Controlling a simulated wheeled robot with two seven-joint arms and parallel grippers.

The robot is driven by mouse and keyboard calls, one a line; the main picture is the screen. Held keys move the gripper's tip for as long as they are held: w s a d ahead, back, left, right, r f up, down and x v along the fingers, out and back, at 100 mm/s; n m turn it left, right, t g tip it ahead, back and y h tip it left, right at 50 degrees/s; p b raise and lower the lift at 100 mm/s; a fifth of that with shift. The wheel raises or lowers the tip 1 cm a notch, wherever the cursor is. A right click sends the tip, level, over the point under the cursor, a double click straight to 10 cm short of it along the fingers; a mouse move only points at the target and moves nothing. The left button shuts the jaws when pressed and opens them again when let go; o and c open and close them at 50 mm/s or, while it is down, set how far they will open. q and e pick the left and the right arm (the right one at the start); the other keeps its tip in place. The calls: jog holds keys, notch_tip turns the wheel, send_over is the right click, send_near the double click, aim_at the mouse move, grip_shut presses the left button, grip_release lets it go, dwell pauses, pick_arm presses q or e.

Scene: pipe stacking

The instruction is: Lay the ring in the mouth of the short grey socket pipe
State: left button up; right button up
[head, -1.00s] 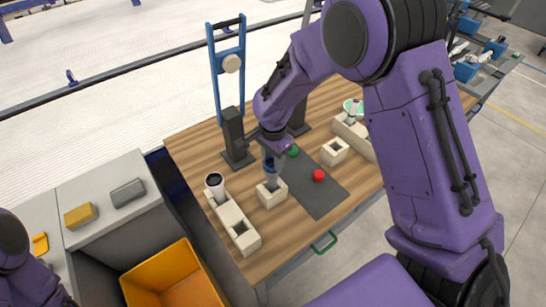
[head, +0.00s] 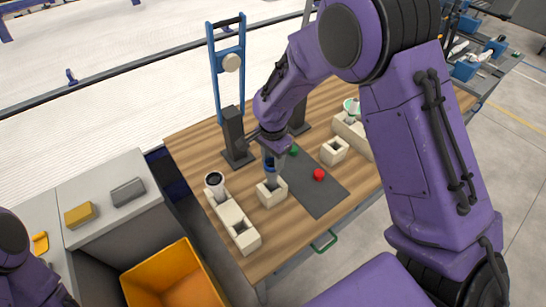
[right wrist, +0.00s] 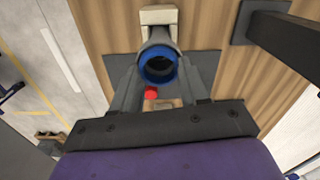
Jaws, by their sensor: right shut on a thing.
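My right gripper (head: 271,160) is over the near part of the table and shut on the blue ring (right wrist: 158,66); its fingers lie on either side of the ring in the right wrist view. The ring also shows in the head view (head: 270,165). It is at the upper end of the short grey socket pipe (head: 272,179), which stands upright in a beige block (head: 271,196). The pipe (right wrist: 156,43) is partly hidden by the ring in the right wrist view. I cannot tell whether the ring rests inside the mouth or just above it. My left gripper is out of view.
A dark-mouthed pipe (head: 214,180) stands in a long beige block (head: 231,216) to the left. A dark post (head: 234,135) stands close behind my gripper.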

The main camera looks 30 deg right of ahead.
jog(key=shift+f, duration=0.1)
jog(key=o, duration=1.6)
jog(key=shift+r, duration=3.5)
